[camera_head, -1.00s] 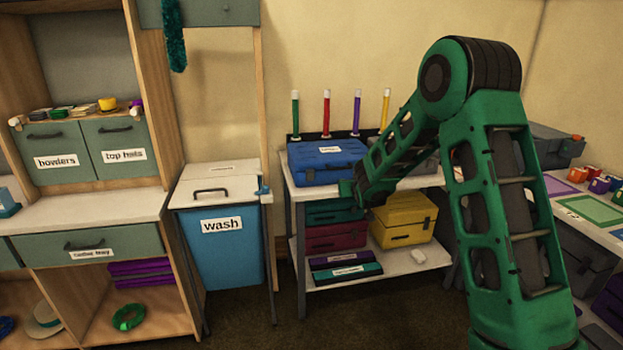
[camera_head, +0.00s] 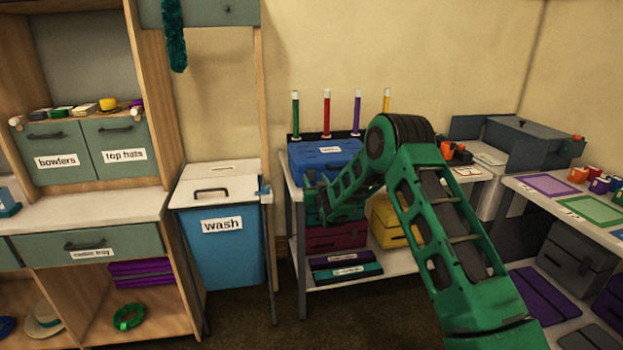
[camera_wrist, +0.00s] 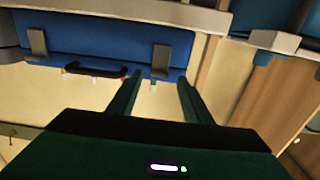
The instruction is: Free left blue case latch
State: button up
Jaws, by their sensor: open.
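The blue case (camera_head: 318,151) rests on the upper shelf of the white rack in the head view. The wrist view is upside down and shows the case's front (camera_wrist: 105,45), with a dark handle (camera_wrist: 95,69) between two grey latches. The left latch (camera_wrist: 160,61) appears on the right there, and the other latch (camera_wrist: 37,44) on the left. My gripper (camera_wrist: 158,77) is open and empty. Its fingertips straddle the left latch in the picture; whether they touch the case I cannot tell. In the head view my arm hides part of the case and its front latches.
The wash bin (camera_head: 228,245) stands left of the rack. Below the blue case are a teal case, a maroon case (camera_head: 335,236) and a yellow case (camera_head: 383,219). Upright coloured tubes (camera_head: 327,115) stand behind it. A side table (camera_head: 545,187) is at the right.

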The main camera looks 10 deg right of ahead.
aim_at(312, 173)
jog(key=shift+w, duration=2.15)
jog(key=c, duration=1.1)
